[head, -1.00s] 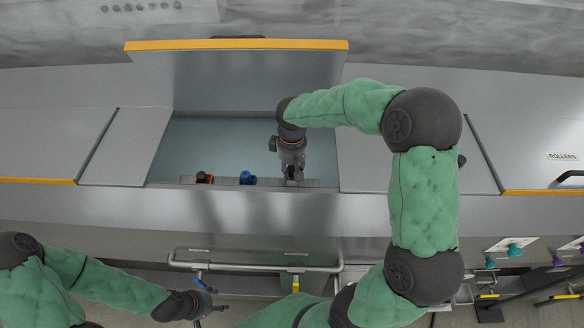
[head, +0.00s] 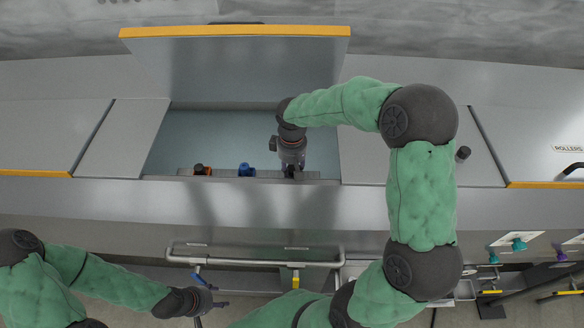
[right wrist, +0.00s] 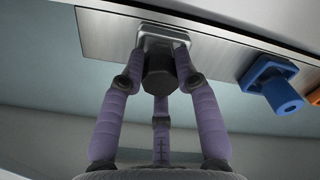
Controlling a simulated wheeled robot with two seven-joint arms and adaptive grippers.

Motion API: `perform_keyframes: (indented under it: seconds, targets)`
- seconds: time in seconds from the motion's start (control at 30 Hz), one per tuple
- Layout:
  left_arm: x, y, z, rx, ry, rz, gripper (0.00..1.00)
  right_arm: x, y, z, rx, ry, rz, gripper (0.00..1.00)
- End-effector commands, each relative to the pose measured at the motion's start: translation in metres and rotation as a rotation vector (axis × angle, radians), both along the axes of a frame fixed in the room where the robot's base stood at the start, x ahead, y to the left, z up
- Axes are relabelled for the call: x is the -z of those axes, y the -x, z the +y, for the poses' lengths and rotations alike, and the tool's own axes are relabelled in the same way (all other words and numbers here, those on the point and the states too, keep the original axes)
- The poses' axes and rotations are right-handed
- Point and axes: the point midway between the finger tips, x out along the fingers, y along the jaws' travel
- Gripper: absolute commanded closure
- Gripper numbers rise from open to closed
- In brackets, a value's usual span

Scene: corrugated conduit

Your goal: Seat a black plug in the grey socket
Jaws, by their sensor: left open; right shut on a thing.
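In the right wrist view a black plug (right wrist: 160,75) is between the purple fingers of my right gripper (right wrist: 160,68), which is shut on it. The plug's far end meets the grey socket (right wrist: 163,36) on a metal strip; how deep it sits cannot be told. In the head view my right gripper (head: 291,168) points down at the strip's right part, and the plug is hard to make out there. My left gripper (head: 215,303) is open and empty at the lower left, well away from the strip.
A blue connector (head: 246,170) and an orange one with a dark top (head: 202,170) stand on the strip (head: 223,174), left of my right gripper. The open lid (head: 235,65) rises behind the recess. A rail (head: 255,263) runs along the front.

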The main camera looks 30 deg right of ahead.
Motion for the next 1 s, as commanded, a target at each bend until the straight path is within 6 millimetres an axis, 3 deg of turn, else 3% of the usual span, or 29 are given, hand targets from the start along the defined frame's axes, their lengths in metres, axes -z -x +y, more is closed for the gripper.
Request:
perform_keyframes:
  seconds: [1.0]
  targets:
    - [0.0049, 0.0, 0.0, 0.0, 0.0, 0.0, 0.45, 0.0042, 0.0002, 0.0, 0.0, 0.0, 0.0, 1.0]
